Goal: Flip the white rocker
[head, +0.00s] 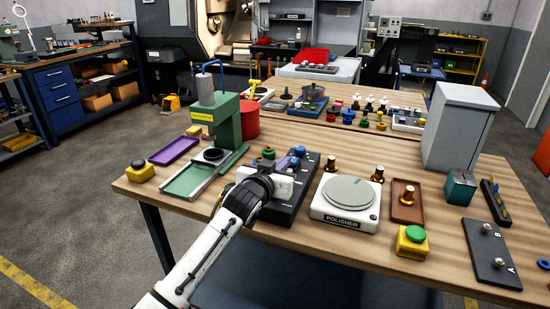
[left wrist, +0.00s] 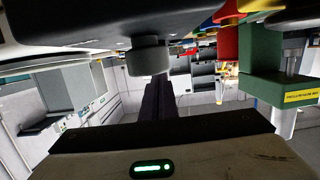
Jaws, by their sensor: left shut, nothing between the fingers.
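A dark control panel (head: 284,214) lies on the near wooden table, between the green press and the polisher. My left gripper (head: 292,163) is over this panel, shut and empty. A blue control (head: 299,151) and a green control (head: 268,153) show by the gripper's far side. I cannot make out the white rocker; the gripper and wrist cover much of the panel. In the left wrist view, which looks upside down, my shut dark fingers (left wrist: 158,98) reach beside a dark round knob (left wrist: 149,57). I cannot tell if they touch it. My right gripper is not in view.
The green press (head: 226,125) stands left of the panel; its yellow label shows in the left wrist view. The white polisher (head: 345,199) is close on the right. A brass part (head: 331,164) stands behind it. A grey cabinet (head: 459,128) rises at the right.

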